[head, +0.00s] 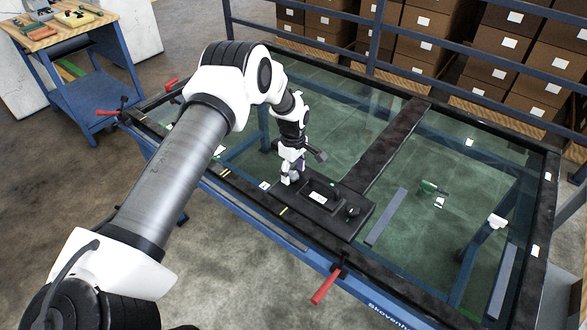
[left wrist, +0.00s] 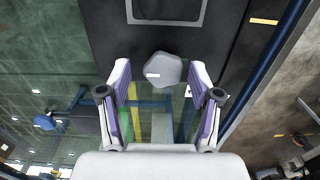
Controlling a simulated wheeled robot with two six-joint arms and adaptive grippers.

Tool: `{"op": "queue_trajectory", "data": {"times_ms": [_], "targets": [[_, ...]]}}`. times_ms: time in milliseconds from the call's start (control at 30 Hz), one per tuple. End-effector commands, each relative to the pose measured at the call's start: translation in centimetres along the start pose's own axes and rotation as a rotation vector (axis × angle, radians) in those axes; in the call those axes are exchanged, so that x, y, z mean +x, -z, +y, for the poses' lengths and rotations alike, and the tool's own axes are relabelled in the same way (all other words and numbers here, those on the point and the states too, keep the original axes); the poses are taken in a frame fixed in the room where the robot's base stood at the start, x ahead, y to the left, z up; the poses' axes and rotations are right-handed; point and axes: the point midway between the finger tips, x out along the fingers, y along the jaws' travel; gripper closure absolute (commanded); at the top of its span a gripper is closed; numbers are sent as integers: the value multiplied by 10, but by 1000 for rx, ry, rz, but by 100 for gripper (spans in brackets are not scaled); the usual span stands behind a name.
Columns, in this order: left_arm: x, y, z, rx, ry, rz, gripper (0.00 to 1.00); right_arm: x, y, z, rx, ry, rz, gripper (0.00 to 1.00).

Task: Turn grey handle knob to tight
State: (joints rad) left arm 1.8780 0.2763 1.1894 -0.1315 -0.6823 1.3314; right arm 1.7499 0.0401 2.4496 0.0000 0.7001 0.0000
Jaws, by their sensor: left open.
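The grey knob (left wrist: 164,69) shows in the left wrist view as a rounded, lobed grey cap with a small white mark on its left side. It is at the edge of a black panel (left wrist: 105,30), which also shows in the head view (head: 345,228). My left gripper (head: 291,180) is over the left end of the panel. In the left wrist view its open fingers (left wrist: 160,72) stand on either side of the knob, with gaps visible on both sides. In the head view the gripper hides the knob. My right gripper is not in view.
The panel has a raised handle (head: 322,190) and a dark knob (head: 353,211) at its right. It lies on a glass-topped trolley frame with red levers (head: 325,287). A green tool (head: 431,187) is on the glass at right. Boxes (head: 490,72) stand behind a blue railing.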

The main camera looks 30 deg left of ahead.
Motion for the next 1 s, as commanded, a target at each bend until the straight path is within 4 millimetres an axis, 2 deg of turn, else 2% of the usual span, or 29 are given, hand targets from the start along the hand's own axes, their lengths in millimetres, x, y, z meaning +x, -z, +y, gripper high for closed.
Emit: {"op": "queue_trajectory", "data": {"times_ms": [200,267,300,367,400,767,1000], "targets": [[1,0,0,0,-1,0,36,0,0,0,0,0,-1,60],[1,0,0,0,-1,0,54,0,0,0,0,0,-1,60],[1,0,0,0,-1,0,68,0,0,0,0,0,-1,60],[1,0,0,0,0,0,89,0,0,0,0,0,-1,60],[2,0,0,0,0,0,96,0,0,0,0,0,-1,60],[4,0,-1,28,3,-1,96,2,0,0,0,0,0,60],[5,0,-2,135,4,-2,96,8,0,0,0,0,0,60]]}}
